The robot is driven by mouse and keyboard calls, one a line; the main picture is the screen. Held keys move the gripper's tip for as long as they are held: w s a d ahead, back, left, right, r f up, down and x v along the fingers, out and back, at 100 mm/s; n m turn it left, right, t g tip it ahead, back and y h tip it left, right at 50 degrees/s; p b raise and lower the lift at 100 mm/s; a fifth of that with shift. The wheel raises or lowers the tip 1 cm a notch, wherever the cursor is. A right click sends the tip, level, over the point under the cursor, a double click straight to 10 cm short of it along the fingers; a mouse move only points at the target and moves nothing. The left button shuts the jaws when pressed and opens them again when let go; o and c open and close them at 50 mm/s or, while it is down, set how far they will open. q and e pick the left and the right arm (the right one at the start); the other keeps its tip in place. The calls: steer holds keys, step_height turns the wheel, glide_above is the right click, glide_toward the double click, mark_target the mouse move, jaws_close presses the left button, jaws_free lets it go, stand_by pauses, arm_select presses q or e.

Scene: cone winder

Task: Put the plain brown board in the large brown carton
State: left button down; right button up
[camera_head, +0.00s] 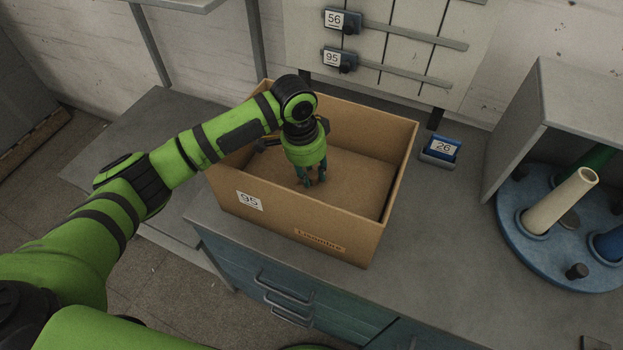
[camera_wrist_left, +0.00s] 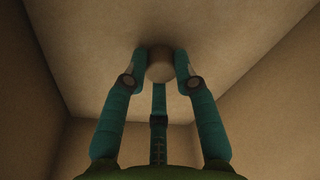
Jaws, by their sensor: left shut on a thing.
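The large brown carton (camera_head: 320,237), open at the top and labelled 95, stands on the grey worktop. The plain brown board (camera_head: 352,185) lies inside its walls, roughly flat, with a dark gap along its front and right edges. My left gripper (camera_head: 311,182) reaches down into the carton from above. In the left wrist view its fingers (camera_wrist_left: 160,68) are shut on a round brown knob (camera_wrist_left: 160,66) that stands on the board (camera_wrist_left: 215,32). I cannot tell whether the board rests on the bottom. My right gripper is out of view.
A blue holder labelled 26 (camera_head: 440,149) stands right of the carton. Further right, a blue round rack (camera_head: 516,238) holds a cream tube (camera_head: 560,200) and other tubes beside a grey shelf unit (camera_head: 575,105). The worktop between is clear.

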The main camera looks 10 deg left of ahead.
mark_target(310, 176)
arm_select(q)
steer(key=shift+f, duration=2)
steer(key=c, duration=1)
jaws_free()
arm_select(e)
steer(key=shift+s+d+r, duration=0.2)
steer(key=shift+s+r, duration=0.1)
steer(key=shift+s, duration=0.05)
arm_select(q)
steer(key=shift+r, duration=0.1)
steer(key=r, duration=0.4)
steer(key=a+r, duration=0.1)
steer(key=r, duration=0.3)
steer(key=s+r+b, duration=0.1)
steer(key=r, duration=0.2)
steer(key=shift+a+r, duration=0.25)
steer(key=shift+r, duration=0.15)
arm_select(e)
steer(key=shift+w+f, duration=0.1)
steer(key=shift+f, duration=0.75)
